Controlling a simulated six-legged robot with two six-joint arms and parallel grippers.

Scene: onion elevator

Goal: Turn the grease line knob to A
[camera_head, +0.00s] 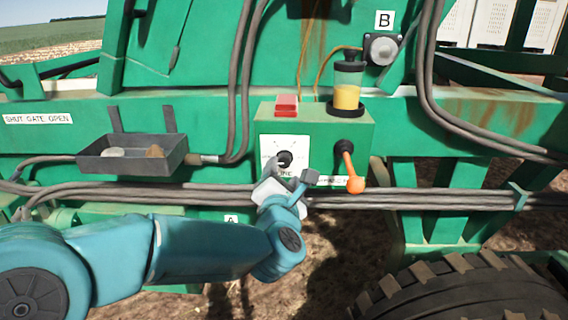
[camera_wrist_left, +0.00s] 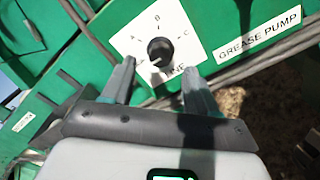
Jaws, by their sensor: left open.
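The grease line knob (camera_head: 284,158) is a round black knob on a white plate (camera_head: 272,143) on the front of the green box. In the left wrist view the knob (camera_wrist_left: 160,51) sits on its plate (camera_wrist_left: 184,28), with letters A, B and C around it and a word ending in "INE" below. Which letter it points to is hard to tell. My left gripper (camera_head: 287,175) is open, just below and in front of the knob. In the wrist view its fingers (camera_wrist_left: 158,72) stand on either side below the knob, apparently not touching it. My right gripper is out of view.
An orange-handled lever (camera_head: 354,177) hangs right of the knob. A red block (camera_head: 286,105) and a yellow-filled reservoir (camera_head: 347,96) stand on the box. A grey tray (camera_head: 130,158) is at left. Hoses (camera_head: 400,199) run below the box. A large tyre (camera_head: 465,296) is at lower right.

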